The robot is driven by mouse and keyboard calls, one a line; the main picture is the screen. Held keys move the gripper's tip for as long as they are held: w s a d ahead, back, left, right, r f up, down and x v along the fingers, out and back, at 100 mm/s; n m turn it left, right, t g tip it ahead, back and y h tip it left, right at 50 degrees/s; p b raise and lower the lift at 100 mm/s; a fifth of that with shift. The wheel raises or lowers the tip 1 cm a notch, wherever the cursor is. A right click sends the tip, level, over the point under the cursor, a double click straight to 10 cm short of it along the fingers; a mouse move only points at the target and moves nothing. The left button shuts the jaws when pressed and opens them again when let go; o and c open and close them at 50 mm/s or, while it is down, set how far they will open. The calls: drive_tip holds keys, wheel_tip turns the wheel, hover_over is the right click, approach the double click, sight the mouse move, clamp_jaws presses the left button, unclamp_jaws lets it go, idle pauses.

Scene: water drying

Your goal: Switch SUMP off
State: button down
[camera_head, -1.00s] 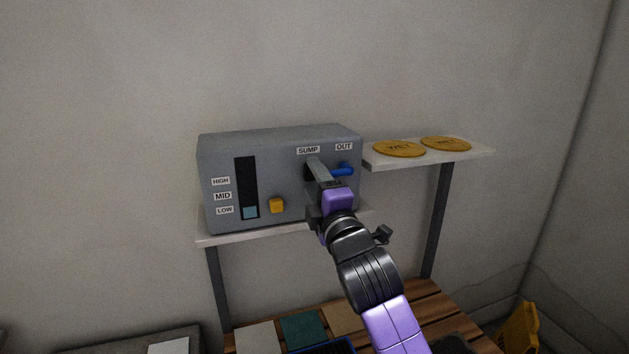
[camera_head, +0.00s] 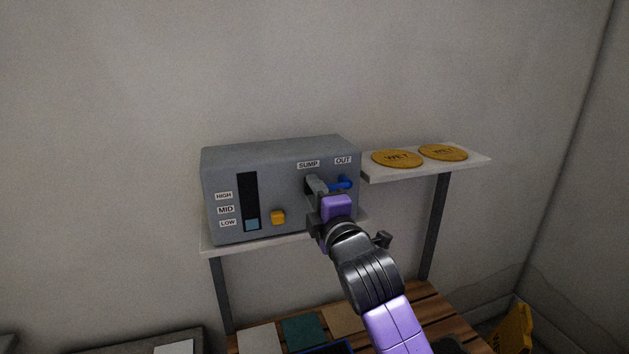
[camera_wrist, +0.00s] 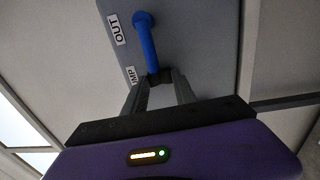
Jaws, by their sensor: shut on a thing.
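A grey control box (camera_head: 280,150) stands on a shelf, with a label reading SUMP (camera_head: 308,164) at its upper right. My gripper (camera_head: 315,184) is at the panel just below that label. In the wrist view its fingers (camera_wrist: 160,84) are shut on a small dark switch (camera_wrist: 158,76) beside the partly cut-off SUMP label (camera_wrist: 131,75). The fingers hide most of the switch in the head view, so I cannot tell its setting.
A blue handle (camera_head: 341,184) below the OUT label (camera_head: 343,160) is close right of my fingers; it also shows in the wrist view (camera_wrist: 146,42). A yellow button (camera_head: 278,217) and a level gauge (camera_head: 248,195) are left. Yellow WET discs (camera_head: 397,158) lie on the right shelf.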

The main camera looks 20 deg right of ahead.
drive_tip(key=g+p, duration=0.1)
drive_tip(key=p, duration=0.3)
drive_tip(key=r+g+p, duration=0.1)
drive_tip(key=g+p, duration=0.1)
drive_tip(key=p, duration=0.2)
drive_tip(key=shift+r, duration=0.3)
drive_tip(key=shift+f+g+p, duration=0.1)
drive_tip(key=shift+g+p, duration=0.2)
drive_tip(key=shift+p, duration=0.2)
drive_tip(key=shift+f, duration=0.1)
drive_tip(key=c, duration=1)
unclamp_jaws()
drive_tip(key=b+v, duration=0.2)
drive_tip(key=v, duration=0.5)
drive_tip(key=shift+s, duration=0.35)
